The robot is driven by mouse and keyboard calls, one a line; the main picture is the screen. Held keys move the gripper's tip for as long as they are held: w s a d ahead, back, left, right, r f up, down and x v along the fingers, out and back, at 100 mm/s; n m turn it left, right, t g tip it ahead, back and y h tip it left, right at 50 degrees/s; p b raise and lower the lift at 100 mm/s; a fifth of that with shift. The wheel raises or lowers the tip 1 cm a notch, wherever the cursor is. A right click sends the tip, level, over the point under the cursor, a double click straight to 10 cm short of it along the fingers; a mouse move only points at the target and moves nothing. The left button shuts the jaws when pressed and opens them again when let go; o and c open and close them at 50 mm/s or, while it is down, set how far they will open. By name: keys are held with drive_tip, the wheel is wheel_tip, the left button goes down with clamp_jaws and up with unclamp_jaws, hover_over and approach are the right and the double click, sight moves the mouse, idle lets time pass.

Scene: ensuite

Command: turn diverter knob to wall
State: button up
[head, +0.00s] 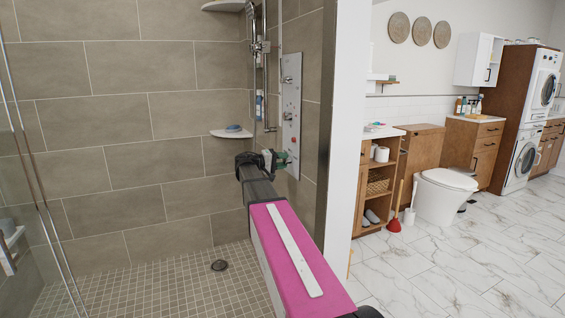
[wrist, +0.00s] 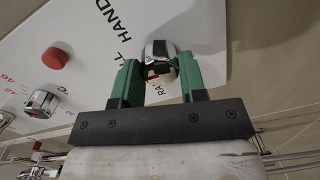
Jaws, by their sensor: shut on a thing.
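The shower panel (head: 291,100) is a pale upright plate on the tiled wall, with printed words and several controls. In the wrist view the panel (wrist: 100,48) lies tilted. A round chrome knob (wrist: 158,49) sits between the two green fingers of my gripper (wrist: 160,78), beside printed letters. The fingers are shut on this knob, one on each side. Part of the knob and its lettering is hidden by the fingers. In the head view my gripper (head: 276,160) reaches the lower part of the panel, and the knob is hidden there.
A red button (wrist: 55,57) and another chrome knob (wrist: 41,103) are on the panel beside my gripper. A corner shelf (head: 231,133) holds a blue item. A glass screen edge stands at left, a white wall end (head: 346,120) at right. The shower floor (head: 150,280) is clear.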

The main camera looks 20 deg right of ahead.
drive_tip(key=o, duration=0.9)
drive_tip(key=shift+a, duration=0.1)
drive_tip(key=a, duration=1)
drive_tip(key=shift+a+r, duration=0.2)
drive_tip(key=shift+a, duration=0.1)
drive_tip(key=shift+s, duration=0.1)
